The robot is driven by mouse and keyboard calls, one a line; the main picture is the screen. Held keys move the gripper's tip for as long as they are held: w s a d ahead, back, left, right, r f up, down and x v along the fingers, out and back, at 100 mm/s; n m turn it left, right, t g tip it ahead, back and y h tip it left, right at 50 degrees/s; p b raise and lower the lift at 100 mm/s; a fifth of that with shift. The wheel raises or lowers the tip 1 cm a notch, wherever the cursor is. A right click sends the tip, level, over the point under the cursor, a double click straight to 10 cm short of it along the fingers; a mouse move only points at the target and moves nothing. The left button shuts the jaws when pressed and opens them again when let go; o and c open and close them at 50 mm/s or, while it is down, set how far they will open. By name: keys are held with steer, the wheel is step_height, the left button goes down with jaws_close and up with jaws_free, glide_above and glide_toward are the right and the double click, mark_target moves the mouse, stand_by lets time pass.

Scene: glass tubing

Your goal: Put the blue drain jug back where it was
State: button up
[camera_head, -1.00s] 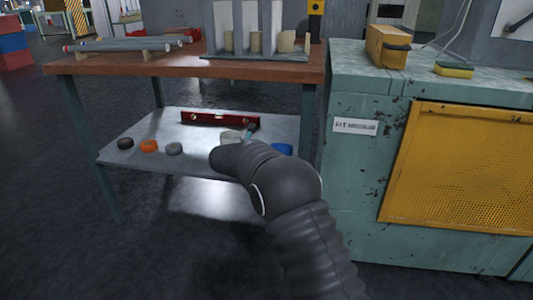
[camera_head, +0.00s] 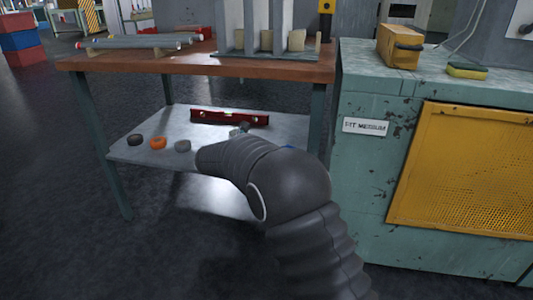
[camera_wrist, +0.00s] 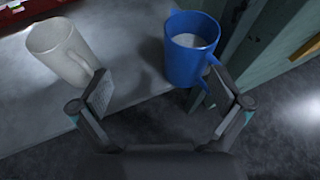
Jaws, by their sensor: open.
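The blue drain jug (camera_wrist: 192,52) stands upright near the shelf's front right edge in the wrist view, with greyish-white contents inside. In the head view only a sliver of blue (camera_head: 287,147) shows behind my arm. My gripper (camera_wrist: 160,88) is open and empty, its fingers spread in front of the shelf. The right fingertip is close to the jug's handle; I cannot tell whether they touch. A white mug (camera_wrist: 62,50) stands to the left, near the left fingertip. In the head view my arm hides the gripper.
The lower shelf (camera_head: 150,120) carries a red spirit level (camera_head: 229,117) at its back and dark, orange and grey rings (camera_head: 157,143) at its left. The wooden bench top (camera_head: 200,67) is above it. A green cabinet (camera_head: 365,200) stands close on the right.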

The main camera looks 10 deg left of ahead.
steer(key=v, duration=0.3)
steer(key=shift+s+a+r, duration=0.15)
steer(key=shift+s, duration=0.15)
steer(key=s+d+f+m+g, duration=0.6)
steer(key=s+d+f+m, duration=0.2)
steer(key=s+m, duration=0.3)
steer(key=s+d+r+m+y+p, duration=0.1)
steer(key=s+d+r+m+y, duration=0.1)
steer(key=s+d+r+m, duration=0.3)
steer(key=s+d+r+m+y+p, duration=0.1)
steer(key=s+d+r+m, duration=0.5)
steer(key=s+d, duration=0.7)
steer(key=s+d+r+m+y+p, duration=0.2)
steer(key=s+d+r+m, duration=0.4)
steer(key=s+d+m, duration=0.3)
steer(key=s, duration=0.3)
steer(key=shift+d+g+y, duration=0.3)
steer(key=shift+g, duration=0.1)
